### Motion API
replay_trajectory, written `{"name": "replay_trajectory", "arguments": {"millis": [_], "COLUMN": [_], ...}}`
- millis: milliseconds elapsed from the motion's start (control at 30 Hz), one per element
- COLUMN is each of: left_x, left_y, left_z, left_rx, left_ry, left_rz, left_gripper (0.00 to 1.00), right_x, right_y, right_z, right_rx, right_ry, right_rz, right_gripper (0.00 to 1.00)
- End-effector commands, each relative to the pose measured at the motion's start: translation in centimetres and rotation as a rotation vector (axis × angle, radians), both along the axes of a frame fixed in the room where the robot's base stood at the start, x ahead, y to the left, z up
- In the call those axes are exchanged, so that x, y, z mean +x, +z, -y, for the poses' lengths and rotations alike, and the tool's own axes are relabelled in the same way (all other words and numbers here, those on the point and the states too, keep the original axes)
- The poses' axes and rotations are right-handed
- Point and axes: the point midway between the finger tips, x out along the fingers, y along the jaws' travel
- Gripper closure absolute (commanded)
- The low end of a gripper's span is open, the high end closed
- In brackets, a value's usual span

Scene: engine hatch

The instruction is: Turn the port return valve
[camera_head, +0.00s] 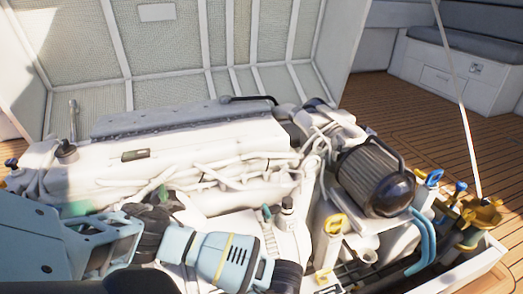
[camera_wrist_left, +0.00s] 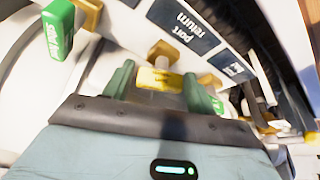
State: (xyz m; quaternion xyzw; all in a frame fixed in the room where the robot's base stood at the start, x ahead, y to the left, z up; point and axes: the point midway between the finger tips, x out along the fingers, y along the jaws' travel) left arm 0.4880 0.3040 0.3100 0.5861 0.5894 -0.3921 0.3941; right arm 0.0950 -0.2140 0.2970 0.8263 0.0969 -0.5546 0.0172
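The port return valve's yellow handle (camera_wrist_left: 158,80) shows in the left wrist view, just below a dark label (camera_wrist_left: 185,22) reading "port return". My left gripper (camera_wrist_left: 160,88) has its two green fingers on either side of this handle, and the handle fills the gap between them. They appear to be closed on it. In the head view my left arm comes in from the left across the front of the engine. My right gripper is in neither view.
A green handle (camera_wrist_left: 60,30) is at the upper left of the wrist view. The white engine (camera_head: 190,160) fills the hatch behind my arm. A yellow handle (camera_head: 335,222), a blue handle (camera_head: 434,177) and a dark ribbed cylinder (camera_head: 370,180) stand to the right.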

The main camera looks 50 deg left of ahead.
Motion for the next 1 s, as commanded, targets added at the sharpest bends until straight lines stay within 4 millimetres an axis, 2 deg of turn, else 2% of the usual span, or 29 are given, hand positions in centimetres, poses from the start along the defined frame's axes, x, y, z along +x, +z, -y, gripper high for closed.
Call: {"name": "replay_trajectory", "arguments": {"millis": [67,567,733,933,967,1000], "left_x": [0.0,0.2,0.2,0.1,0.0,-0.1], "left_y": [0.0,0.0,-0.2,-0.3,-0.1,1.2], "left_z": [0.0,-0.2,-0.2,-0.2,-0.1,0.4], "left_rx": [0.0,0.003,0.003,0.002,0.003,0.0], "left_ry": [-0.001,-0.025,-0.151,-0.389,-0.413,-0.406], "left_rz": [0.001,0.005,0.005,0.003,0.002,0.004], "left_gripper": [0.33,0.33,0.33,0.33,0.33,0.33], "right_x": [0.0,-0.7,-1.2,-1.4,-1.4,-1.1], "right_y": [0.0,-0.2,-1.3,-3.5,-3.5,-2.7], "right_z": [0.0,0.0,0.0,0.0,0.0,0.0], "right_rx": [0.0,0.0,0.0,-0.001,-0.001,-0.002], "right_ry": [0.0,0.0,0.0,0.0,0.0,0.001], "right_rz": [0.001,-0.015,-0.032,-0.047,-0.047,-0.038], "right_gripper": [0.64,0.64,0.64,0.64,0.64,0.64]}}
